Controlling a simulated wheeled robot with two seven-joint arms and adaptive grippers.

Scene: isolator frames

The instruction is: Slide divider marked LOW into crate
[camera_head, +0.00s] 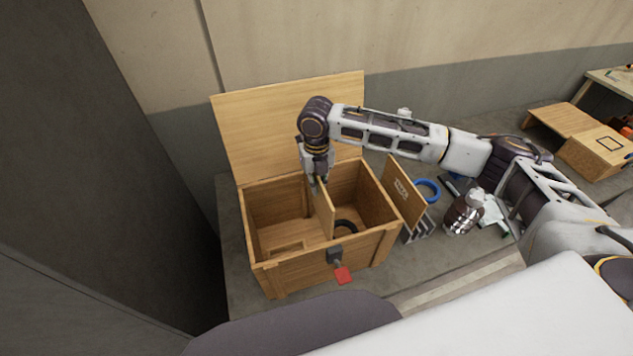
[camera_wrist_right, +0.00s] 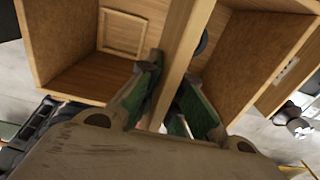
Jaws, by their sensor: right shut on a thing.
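The wooden crate (camera_head: 325,262) stands on the floor with its lid (camera_head: 290,120) open against the wall. My right gripper (camera_head: 318,180) is above the crate, shut on the top edge of a thin wooden divider (camera_head: 326,213). The divider hangs upright inside the crate, between a left and a right space. In the right wrist view, the divider (camera_wrist_right: 180,55) runs between the green-padded fingers (camera_wrist_right: 168,92). No marking on it shows. Whether it sits in grooves or touches the crate bottom, I cannot tell. My left gripper is not in view.
A dark ring (camera_head: 346,226) lies in the right space.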

